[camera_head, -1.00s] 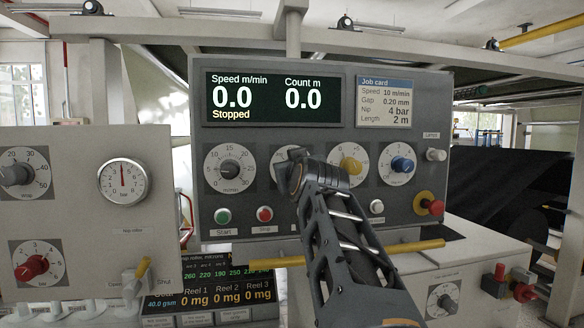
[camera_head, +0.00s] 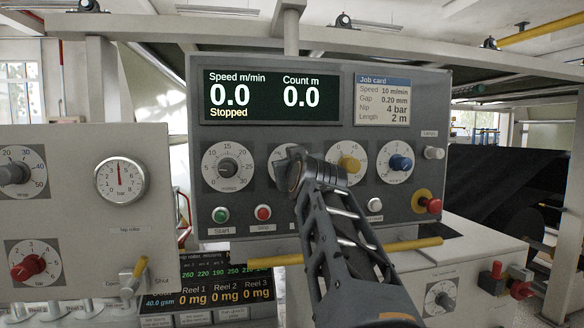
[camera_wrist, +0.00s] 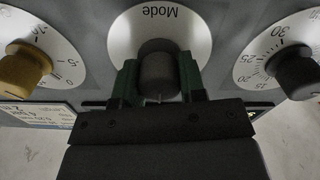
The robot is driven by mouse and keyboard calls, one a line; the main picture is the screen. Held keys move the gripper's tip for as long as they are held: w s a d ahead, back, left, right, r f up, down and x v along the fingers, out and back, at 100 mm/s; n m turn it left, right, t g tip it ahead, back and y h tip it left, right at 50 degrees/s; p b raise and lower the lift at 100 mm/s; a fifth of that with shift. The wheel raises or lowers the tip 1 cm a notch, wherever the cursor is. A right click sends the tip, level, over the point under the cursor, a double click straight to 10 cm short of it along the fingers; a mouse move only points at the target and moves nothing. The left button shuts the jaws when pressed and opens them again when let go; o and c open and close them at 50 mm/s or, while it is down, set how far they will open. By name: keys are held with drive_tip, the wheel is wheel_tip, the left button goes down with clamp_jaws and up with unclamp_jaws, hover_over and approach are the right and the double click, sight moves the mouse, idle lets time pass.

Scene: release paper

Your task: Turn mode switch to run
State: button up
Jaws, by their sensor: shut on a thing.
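The mode switch is a dark knob (camera_wrist: 159,72) on a pale round dial marked "Mode" (camera_wrist: 160,22), seen upside down in the wrist view. My gripper (camera_wrist: 158,82) is at the knob, with one green-padded finger on each side, shut on it. In the head view my gripper (camera_head: 292,172) covers most of the mode dial (camera_head: 281,155), the second from the left in the row, so the knob's pointer is hidden. The display (camera_head: 270,97) reads speed 0.0, count 0.0 and "Stopped".
The speed dial (camera_head: 228,168) is left of my gripper; the yellow knob (camera_head: 348,166) and blue knob (camera_head: 401,163) are to its right. Below are the green start button (camera_head: 220,215) and a red button (camera_head: 263,213). A red emergency knob (camera_head: 433,206) stands out at lower right. A yellow bar (camera_head: 400,246) runs below the panel.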

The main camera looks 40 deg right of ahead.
drive_tip(key=m+b, duration=0.1)
drive_tip(key=m, duration=0.3)
drive_tip(key=shift+m, duration=2.6)
drive_tip(key=o, duration=0.9)
